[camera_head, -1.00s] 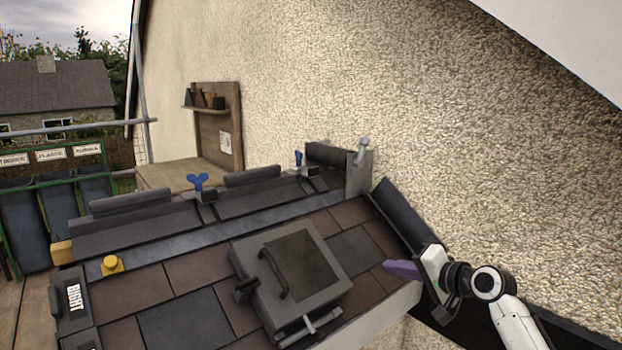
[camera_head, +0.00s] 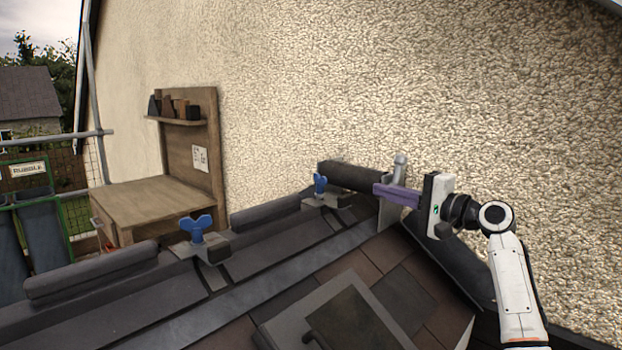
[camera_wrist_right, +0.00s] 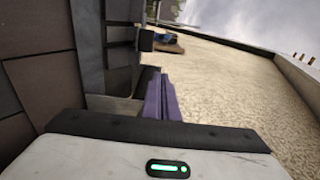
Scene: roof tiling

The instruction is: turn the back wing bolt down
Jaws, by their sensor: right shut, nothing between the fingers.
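Two blue wing bolts stand upright on grey clamp blocks along the ridge in the head view. The back wing bolt (camera_head: 320,185) is the farther one, close to the rendered wall; the nearer wing bolt (camera_head: 197,228) is left of it. My right gripper (camera_head: 379,191) has its purple fingers together and empty. It is right of the back wing bolt, apart from it, beside the grey post at the ridge's wall end. The closed fingers also show in the right wrist view (camera_wrist_right: 161,97). My left gripper is out of view.
A grey upright post (camera_head: 398,168) with a rounded top stands by the fingers. A dark ridge roll (camera_head: 350,176) lies against the wall behind the back bolt. A wooden bench (camera_head: 150,190) stands left. A framed roof hatch (camera_head: 345,320) is in front.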

